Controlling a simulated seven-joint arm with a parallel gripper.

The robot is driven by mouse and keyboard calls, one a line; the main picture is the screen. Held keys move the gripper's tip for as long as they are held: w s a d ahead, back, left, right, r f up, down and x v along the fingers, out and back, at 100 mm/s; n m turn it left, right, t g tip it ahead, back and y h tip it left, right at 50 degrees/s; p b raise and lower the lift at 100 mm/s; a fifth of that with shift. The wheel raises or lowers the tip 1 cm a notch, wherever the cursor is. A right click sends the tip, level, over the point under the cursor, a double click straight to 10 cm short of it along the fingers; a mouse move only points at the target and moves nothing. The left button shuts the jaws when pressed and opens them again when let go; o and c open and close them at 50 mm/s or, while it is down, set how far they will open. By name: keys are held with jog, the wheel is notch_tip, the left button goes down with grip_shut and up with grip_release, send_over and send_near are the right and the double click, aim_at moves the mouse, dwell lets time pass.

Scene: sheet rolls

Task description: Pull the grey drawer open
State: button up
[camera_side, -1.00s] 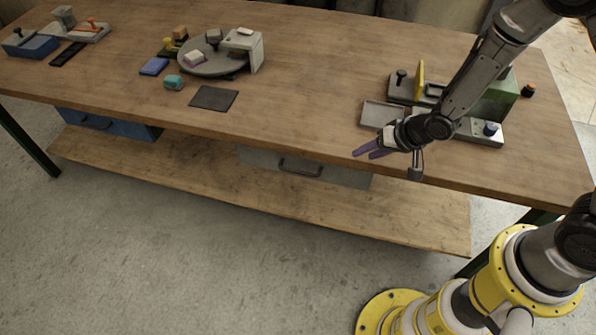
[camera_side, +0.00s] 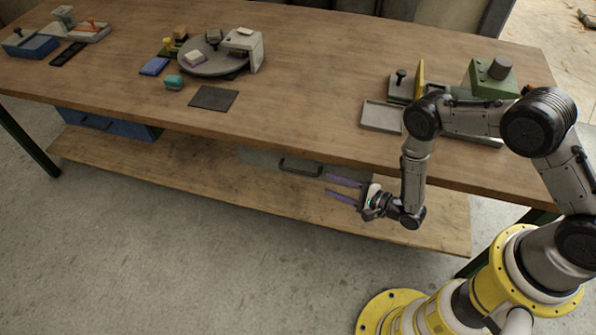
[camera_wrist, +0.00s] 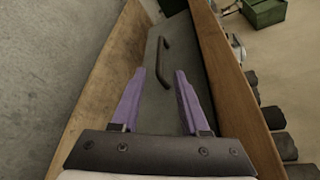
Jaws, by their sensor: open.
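The grey drawer (camera_side: 262,158) is under the front edge of the table, and its front looks flush beneath the tabletop. Its dark bar handle (camera_side: 300,166) shows on the front. In the wrist view the grey drawer front (camera_wrist: 152,110) lies beyond my fingers, with the handle (camera_wrist: 163,62) ahead of the gap between them. My gripper (camera_side: 335,188) has two purple fingers, spread apart and empty, below and to the right of the handle in the side view. The fingers also show in the wrist view (camera_wrist: 158,82). They appear apart from the handle.
The wooden tabletop (camera_side: 290,100) overhangs the drawer, and a lower wooden shelf (camera_side: 200,185) runs beneath it. A blue drawer (camera_side: 105,122) is at the left.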

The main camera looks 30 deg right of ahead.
aim_at(298, 171)
jog(key=x, duration=1.2)
jog(key=shift+w+a, duration=0.15)
jog(key=shift+w, duration=0.2)
grip_shut()
dwell(0.8)
